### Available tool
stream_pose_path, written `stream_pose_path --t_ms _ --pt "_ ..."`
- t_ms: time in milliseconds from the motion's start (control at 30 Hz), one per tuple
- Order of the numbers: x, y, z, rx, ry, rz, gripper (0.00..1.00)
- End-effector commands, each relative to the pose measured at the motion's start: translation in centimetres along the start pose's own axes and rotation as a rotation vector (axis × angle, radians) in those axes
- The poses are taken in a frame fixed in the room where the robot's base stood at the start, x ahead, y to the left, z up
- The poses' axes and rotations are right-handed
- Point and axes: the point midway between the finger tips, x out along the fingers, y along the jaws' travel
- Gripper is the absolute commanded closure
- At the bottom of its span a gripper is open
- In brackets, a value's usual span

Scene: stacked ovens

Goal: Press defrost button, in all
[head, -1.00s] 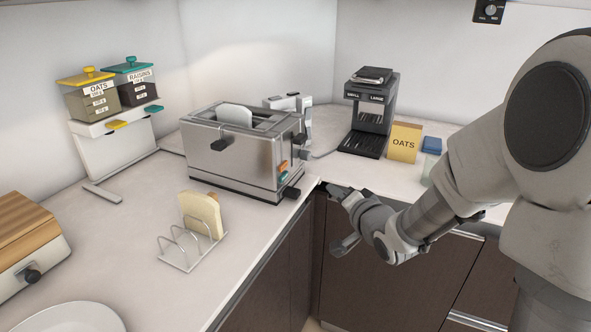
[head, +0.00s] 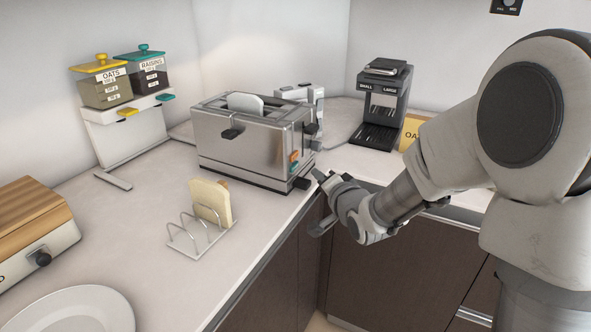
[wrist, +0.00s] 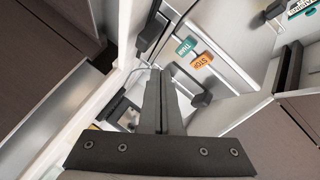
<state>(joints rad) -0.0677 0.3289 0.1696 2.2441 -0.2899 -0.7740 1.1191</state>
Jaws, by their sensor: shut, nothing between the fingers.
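The steel toaster (head: 235,150) stands on the counter, with a pale slice (head: 245,103) partly sticking out of a slot. On its end face are a teal button (head: 293,167) and an orange button (head: 293,155). In the wrist view the teal button reads THAW (wrist: 186,47) and the orange one reads STOP (wrist: 203,60). No button is labelled defrost. My gripper (head: 318,174) is shut and empty, just right of the toaster's button end. In the wrist view its closed fingertips (wrist: 160,75) point toward the toaster, below and left of THAW, apparently not touching it.
Black levers stick out near the buttons, one at the toaster's lower corner (head: 301,184). A toast rack (head: 190,240) with bread stands in front. The counter edge runs below my gripper.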

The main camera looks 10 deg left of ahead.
Motion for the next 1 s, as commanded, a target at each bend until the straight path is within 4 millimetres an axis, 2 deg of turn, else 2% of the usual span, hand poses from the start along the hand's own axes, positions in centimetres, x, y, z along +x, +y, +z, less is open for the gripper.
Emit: stream_pose_path --t_ms 100,300,1000 --pt "1.0 -0.6 0.8 -0.001 -0.001 -0.002 1.00" --pt "1.8 -1.2 1.3 -0.001 -0.001 -0.001 1.00" --pt "1.9 -1.3 1.4 0.000 0.000 0.000 1.00"
